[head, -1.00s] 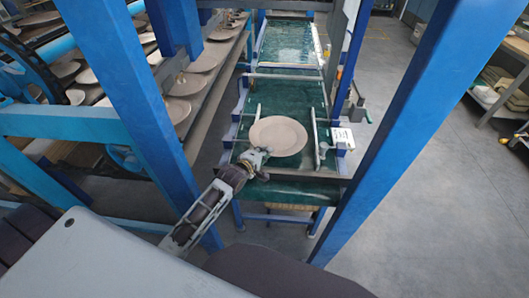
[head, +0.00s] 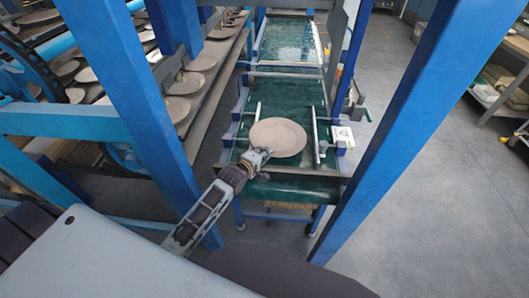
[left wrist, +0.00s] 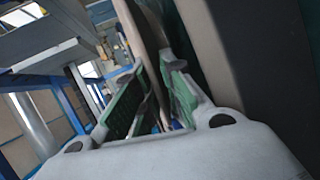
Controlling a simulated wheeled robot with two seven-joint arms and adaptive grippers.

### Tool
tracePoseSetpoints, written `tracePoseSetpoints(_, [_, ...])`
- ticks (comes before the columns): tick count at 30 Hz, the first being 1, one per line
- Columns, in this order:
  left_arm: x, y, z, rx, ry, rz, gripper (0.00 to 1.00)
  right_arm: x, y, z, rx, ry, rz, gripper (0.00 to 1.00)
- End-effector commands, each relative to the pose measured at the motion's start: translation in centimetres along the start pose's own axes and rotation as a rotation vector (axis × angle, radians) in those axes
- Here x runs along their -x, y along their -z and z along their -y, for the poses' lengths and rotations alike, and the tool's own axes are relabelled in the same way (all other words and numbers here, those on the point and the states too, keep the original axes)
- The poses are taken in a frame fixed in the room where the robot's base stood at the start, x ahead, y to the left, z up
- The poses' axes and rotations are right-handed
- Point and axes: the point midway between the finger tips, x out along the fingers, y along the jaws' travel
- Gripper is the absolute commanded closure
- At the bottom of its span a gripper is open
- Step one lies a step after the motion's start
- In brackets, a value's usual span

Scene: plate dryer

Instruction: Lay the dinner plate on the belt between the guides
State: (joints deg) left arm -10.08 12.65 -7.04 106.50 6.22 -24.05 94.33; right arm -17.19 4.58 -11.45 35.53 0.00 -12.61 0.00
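The round beige dinner plate (head: 278,138) is over the green belt (head: 290,92), between the left guide (head: 257,110) and the right guide (head: 315,130). I cannot tell if it touches the belt or hangs just above it. My left gripper (head: 263,154) is at the plate's near left rim. In the left wrist view, my left gripper's green-padded fingers (left wrist: 153,105) stand on both sides of the plate (left wrist: 146,40), seen nearly edge-on, and appear shut on it. My right gripper is not in view.
A rack (head: 205,65) with several plates stands left of the belt. Blue posts (head: 130,90) and (head: 400,130) frame the near side. A small white box (head: 342,137) sits at the belt's right edge. The floor at right is clear, with a shelf (head: 500,85) beyond.

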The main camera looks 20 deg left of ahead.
Motion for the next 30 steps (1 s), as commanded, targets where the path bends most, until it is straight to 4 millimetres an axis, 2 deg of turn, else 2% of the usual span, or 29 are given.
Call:
tracePoseSetpoints(1, [0.0, 0.0, -0.1, 0.000, -0.001, 0.000, 0.82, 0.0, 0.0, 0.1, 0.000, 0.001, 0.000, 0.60])
tracePoseSetpoints(4, [0.0, 0.0, -0.1, 0.000, -0.001, 0.000, 0.69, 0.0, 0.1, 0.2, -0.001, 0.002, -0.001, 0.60])
tracePoseSetpoints(16, [0.1, 0.0, 0.0, -0.001, 0.002, 0.000, 0.69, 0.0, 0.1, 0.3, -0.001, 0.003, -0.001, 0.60])
tracePoseSetpoints(22, [0.5, 0.0, -1.2, -0.003, 0.000, 0.000, 0.69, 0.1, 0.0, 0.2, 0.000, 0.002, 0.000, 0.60])
tracePoseSetpoints(30, [2.5, -0.1, -1.1, 0.001, 0.000, 0.001, 0.69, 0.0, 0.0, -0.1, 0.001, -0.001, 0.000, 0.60])
